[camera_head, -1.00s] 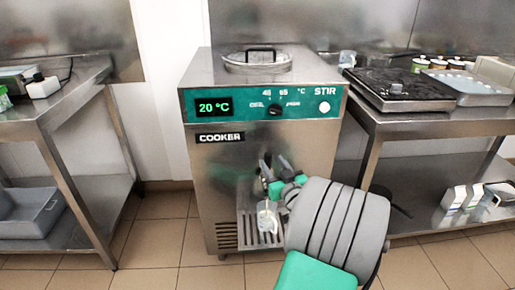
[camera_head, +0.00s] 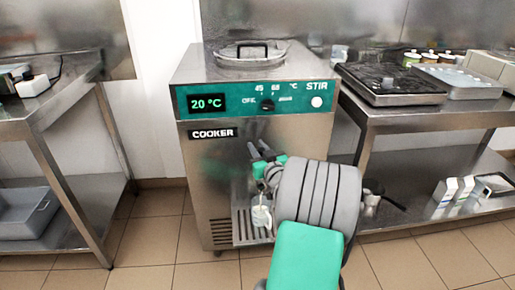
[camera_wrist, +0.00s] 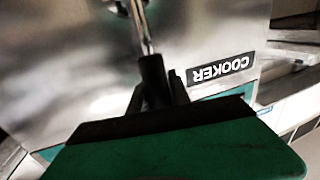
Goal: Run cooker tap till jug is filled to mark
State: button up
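The steel cooker (camera_head: 215,165) stands ahead with its panel reading 20 °C. A small pale jug (camera_head: 261,216) stands on the slatted drip tray (camera_head: 242,228) at its lower front. Its fill level and mark are too small to make out. My gripper (camera_head: 258,150) is at the cooker's front above the jug. My wrist hides much of the tap area in the head view. In the wrist view, my dark fingers (camera_wrist: 160,78) are at the end of a thin metal rod (camera_wrist: 145,35), likely the tap lever. Whether they grip it is unclear.
The cooker's dial (camera_head: 267,105) and white STIR button (camera_head: 317,101) are on the green panel. A lidded opening (camera_head: 250,55) is on top. Steel tables flank the cooker; the right one holds a black hob (camera_head: 390,83). The tiled floor in front is clear.

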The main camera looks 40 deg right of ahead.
grip_shut()
dwell(0.9)
